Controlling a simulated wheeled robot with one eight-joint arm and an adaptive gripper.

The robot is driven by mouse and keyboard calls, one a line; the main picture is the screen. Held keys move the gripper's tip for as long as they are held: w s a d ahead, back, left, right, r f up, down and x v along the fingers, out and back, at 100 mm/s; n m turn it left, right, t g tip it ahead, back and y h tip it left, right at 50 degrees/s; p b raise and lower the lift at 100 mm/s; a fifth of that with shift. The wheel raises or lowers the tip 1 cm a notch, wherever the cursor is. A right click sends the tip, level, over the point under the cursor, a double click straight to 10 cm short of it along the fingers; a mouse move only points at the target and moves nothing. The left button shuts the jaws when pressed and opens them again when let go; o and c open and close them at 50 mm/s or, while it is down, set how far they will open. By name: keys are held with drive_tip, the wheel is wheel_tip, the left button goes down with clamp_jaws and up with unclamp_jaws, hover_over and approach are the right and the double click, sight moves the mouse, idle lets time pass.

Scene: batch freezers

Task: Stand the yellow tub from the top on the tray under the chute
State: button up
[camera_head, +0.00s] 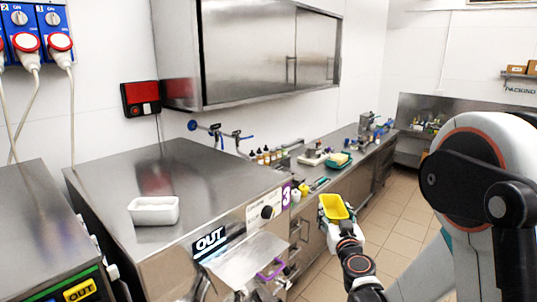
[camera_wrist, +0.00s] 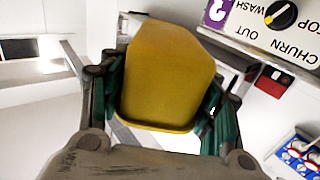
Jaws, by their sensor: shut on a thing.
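The yellow tub (camera_head: 335,207) is held up in my gripper (camera_head: 338,222), to the right of the freezer marked 3 and clear of its front. In the wrist view the tub (camera_wrist: 165,75) fills the space between the green finger pads, which press on its two sides. A sloping steel surface (camera_head: 243,262) juts from the freezer front below the OUT label. A purple-edged part (camera_head: 270,268) shows beside it; I cannot tell whether either is the tray. The chute's mouth is not clear to me.
A white tub (camera_head: 153,211) stands on the steel top (camera_head: 110,180) of the freezer. A counter (camera_head: 350,160) with bottles and a green-and-yellow sponge-like item runs behind. Another machine (camera_head: 45,230) stands at left. Tiled floor (camera_head: 395,225) is free at right.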

wheel_tip(320, 180, down, 27)
drive_tip(key=b, duration=2.5)
drive_tip(key=shift+a+r, duration=0.15)
drive_tip(key=shift+r, duration=0.05)
